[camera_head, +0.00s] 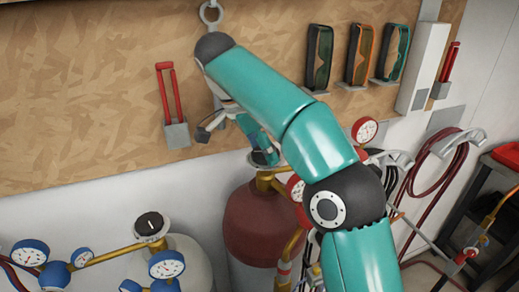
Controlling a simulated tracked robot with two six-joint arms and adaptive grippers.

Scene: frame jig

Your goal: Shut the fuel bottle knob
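The fuel bottle seems to be the dark red cylinder (247,225) at the middle bottom, with a brass valve (270,182) and a dark knob (265,158) on top. My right arm comes in from the lower right and passes in front of the bottle's right side. My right gripper (233,142) is above and to the left of the knob, its fingers spread. One finger is close to the knob; I cannot tell whether they touch. The arm partly hides the red gauges beside the valve. My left gripper is not in view.
A pale bottle (195,262) with a black knob (151,226) and blue gauges (166,264) stands left. The wooden board (90,90) behind holds red-handled tools (168,95) and goggles (361,54). Hoses (440,165) hang right, near a dark cart (480,200).

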